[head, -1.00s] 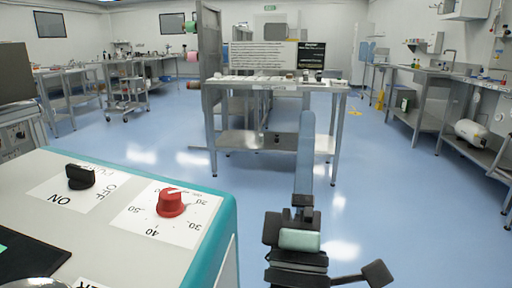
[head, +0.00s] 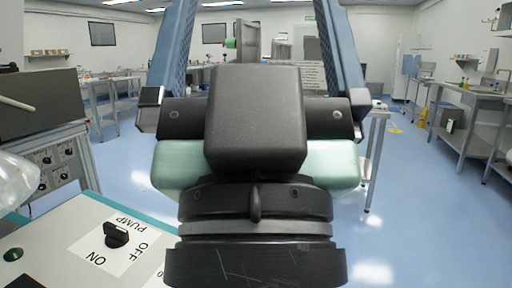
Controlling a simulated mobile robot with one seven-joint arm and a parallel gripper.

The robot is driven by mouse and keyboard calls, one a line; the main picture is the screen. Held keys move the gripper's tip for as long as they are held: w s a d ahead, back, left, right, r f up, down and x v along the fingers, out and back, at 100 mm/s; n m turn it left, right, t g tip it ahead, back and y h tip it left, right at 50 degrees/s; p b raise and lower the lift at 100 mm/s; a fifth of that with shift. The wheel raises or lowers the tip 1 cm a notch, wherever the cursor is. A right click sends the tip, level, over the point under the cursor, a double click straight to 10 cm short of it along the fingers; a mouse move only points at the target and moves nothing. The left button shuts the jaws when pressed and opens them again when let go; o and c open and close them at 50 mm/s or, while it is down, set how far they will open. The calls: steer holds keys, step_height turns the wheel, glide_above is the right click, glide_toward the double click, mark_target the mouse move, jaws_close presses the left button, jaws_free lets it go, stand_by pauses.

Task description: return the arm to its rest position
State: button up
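My gripper (head: 258,30) is very close to the camera and fills the middle of the head view. Its dark body (head: 256,125) and pale green band point away from me. Its two blue fingers stand wide apart on either side, reaching up to the top edge, with nothing visible between them. A control panel (head: 60,235) with a black ON/OFF pump knob (head: 116,235) lies at the lower left. My gripper hides the panel's right part, and the red dial does not show.
A cabinet with several dials (head: 52,165) stands at the left, with a clear, glassy object (head: 18,178) at the left edge. Steel benches (head: 480,110) line the right wall. A central table (head: 376,145) is mostly hidden. Blue floor (head: 415,220) is open at the right.

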step_height(320, 180, up, 28)
steer(key=p, duration=2.6)
steer(key=shift+r, duration=0.1)
steer(key=shift+c, duration=0.2)
